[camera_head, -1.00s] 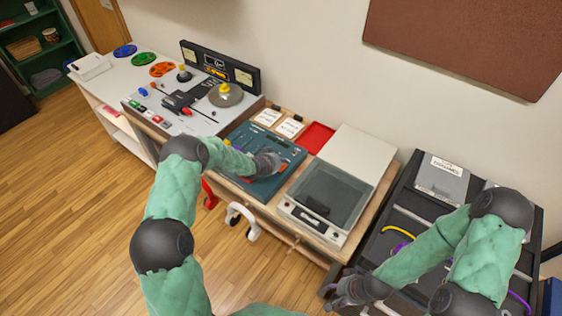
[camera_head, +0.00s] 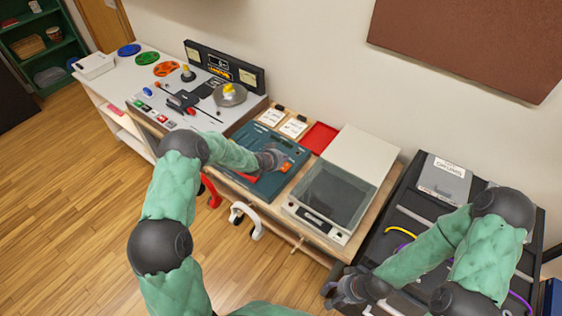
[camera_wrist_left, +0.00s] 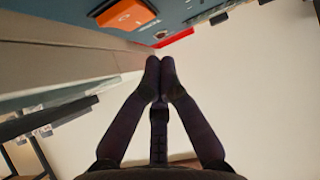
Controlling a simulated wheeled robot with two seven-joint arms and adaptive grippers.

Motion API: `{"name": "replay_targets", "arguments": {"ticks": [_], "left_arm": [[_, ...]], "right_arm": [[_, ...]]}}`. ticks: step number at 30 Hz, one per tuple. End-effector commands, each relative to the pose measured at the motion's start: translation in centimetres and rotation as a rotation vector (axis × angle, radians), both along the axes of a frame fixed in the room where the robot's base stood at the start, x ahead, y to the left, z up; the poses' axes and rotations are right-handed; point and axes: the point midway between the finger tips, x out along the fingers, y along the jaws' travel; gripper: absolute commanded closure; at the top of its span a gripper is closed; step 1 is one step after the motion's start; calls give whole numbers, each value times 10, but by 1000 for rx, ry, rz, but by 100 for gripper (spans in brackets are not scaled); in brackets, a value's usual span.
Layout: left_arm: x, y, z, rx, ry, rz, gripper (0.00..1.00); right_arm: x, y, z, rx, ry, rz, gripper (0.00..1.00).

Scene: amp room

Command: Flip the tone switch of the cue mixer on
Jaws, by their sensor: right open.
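The cue mixer appears to be the teal panel (camera_head: 265,190) on the desk, left of the clear-lidded turntable. An orange switch (camera_head: 286,167) shows on its right part, and in the left wrist view (camera_wrist_left: 125,14) it is large at the top. My left gripper (camera_head: 280,160) is over the mixer, close to the orange switch. In the left wrist view its fingertips (camera_wrist_left: 160,62) are together with nothing between them; I cannot tell whether they touch the panel. My arm and hand hide part of the mixer's controls. My right gripper (camera_head: 338,290) is open and empty, low by the black rack.
The turntable (camera_head: 327,193) stands right of the mixer, and a red tray (camera_head: 320,138) behind it. A tape machine (camera_head: 190,108) is to the left. Red (camera_head: 211,191) and white (camera_head: 246,219) headphones hang at the desk front. The black rack (camera_head: 400,205) is at right.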

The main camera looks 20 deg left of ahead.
Motion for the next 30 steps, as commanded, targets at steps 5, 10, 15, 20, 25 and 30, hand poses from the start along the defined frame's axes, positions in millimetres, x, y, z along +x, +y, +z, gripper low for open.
{"name": "replay_targets", "arguments": {"ticks": [5, 10, 15, 20, 25, 30], "left_arm": [[-14, 3, 31, 0, 0, 1, 100], [-32, 10, 57, 1, -1, 2, 100], [-47, 15, 75, 0, 0, 1, 100], [-55, 18, 84, -1, 1, 1, 100], [-57, 18, 86, 0, 1, 1, 100], [-57, 18, 86, 0, 1, 1, 100]], "right_arm": [[0, 0, 10, 0, 0, 1, 51], [0, 0, 15, 0, 0, 0, 51], [0, 0, 20, 0, 0, 0, 51], [0, 0, 22, 0, 0, 0, 51], [0, 0, 22, 0, 0, 0, 51], [0, 0, 22, 0, 0, 0, 51]]}}
